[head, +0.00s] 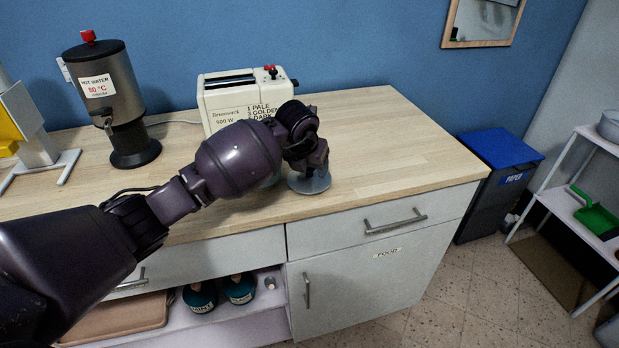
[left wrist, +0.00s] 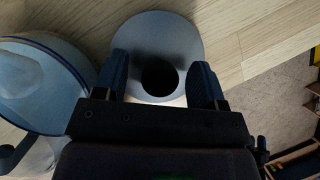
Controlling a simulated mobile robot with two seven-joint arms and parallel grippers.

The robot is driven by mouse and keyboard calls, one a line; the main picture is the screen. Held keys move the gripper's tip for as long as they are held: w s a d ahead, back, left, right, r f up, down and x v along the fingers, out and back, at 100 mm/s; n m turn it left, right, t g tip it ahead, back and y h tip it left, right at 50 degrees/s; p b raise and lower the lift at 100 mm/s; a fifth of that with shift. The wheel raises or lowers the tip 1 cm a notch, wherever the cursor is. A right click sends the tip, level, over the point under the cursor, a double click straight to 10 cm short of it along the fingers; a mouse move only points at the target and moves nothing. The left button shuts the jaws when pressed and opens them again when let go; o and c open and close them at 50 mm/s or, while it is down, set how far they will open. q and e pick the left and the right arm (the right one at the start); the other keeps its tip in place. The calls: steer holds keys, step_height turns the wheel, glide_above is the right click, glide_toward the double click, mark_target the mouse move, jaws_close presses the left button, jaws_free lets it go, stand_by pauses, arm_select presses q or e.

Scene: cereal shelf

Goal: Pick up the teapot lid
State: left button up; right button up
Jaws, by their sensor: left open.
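The teapot lid (head: 310,185) is a round grey-blue disc on the wooden counter near its front edge. In the left wrist view the lid (left wrist: 185,35) shows a dark round knob (left wrist: 159,76) in its middle. My left gripper (head: 312,168) is over the lid, pointing down. In the left wrist view its open fingers (left wrist: 160,82) stand on either side of the knob, with gaps. A grey-blue teapot (left wrist: 40,85) with a dark rim stands beside the lid in the left wrist view. My arm mostly hides it in the head view. My right gripper is not in view.
A white toaster (head: 240,95) stands behind my arm, and a hot water dispenser (head: 110,95) stands at the back left. The counter's right part (head: 390,135) is clear. A blue-lidded bin (head: 500,150) stands right of the counter.

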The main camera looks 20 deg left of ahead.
arm_select(q)
steer(key=shift+c, duration=0.4)
steer(key=c, duration=0.9)
steer(key=shift+r, duration=0.1)
